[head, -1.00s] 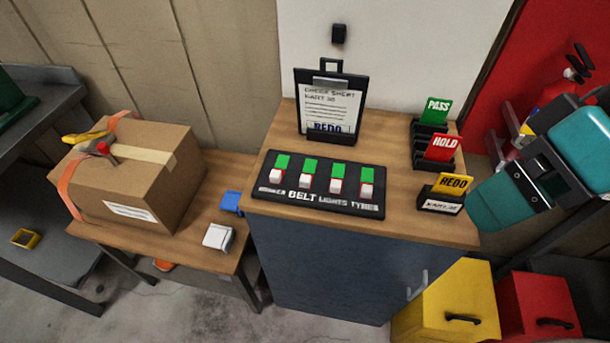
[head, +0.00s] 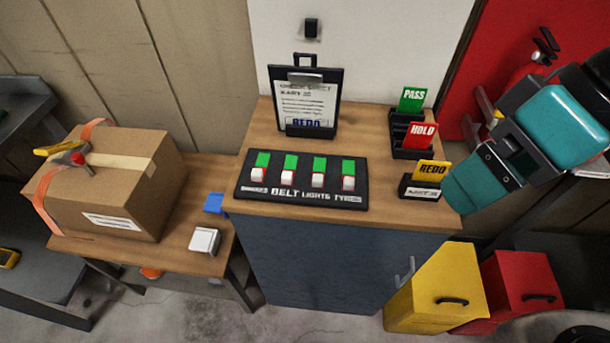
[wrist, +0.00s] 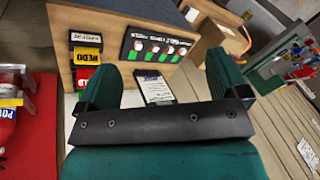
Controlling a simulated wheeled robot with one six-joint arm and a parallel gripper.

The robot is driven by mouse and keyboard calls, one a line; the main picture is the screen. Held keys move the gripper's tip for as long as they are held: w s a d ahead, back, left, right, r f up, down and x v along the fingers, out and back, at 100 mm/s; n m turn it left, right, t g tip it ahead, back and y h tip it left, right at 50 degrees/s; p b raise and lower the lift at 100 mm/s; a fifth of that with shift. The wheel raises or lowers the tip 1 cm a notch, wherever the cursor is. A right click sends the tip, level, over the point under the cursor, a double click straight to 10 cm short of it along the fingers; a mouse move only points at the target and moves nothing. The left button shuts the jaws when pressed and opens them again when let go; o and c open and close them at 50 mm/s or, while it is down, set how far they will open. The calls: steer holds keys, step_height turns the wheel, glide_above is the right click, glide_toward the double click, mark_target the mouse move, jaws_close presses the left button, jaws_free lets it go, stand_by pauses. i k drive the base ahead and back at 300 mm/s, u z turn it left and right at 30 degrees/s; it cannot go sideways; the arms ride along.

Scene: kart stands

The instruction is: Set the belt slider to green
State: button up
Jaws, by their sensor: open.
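A black slider panel (head: 302,194) lies on the wooden top of the blue cabinet, with several white knobs in a row. The belt slider (head: 288,174) is the second from the left, above the word BELT. Its white knob sits at the near end with a little red around it, and green shows beyond it. The other knobs stand the same way. The panel also shows upside down in the wrist view (wrist: 157,46). My gripper (wrist: 160,78) is open, its two teal fingers apart with nothing held. In the head view it is right of the panel, well away from it.
A clipboard (head: 306,100) stands behind the panel. Green PASS (head: 412,99), red HOLD (head: 421,134) and yellow REDO (head: 431,171) cards stand in holders to its right, between panel and arm. A cardboard box (head: 120,180) is on the lower table at left. Yellow (head: 440,285) and red (head: 520,285) bins stand at front right.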

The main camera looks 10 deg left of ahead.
mark_target(287, 177)
steer(key=z, duration=2.05)
steer(key=k, duration=1.1)
steer(key=u, duration=1.95)
steer(key=i, duration=0.5)
steer(key=u, duration=0.1)
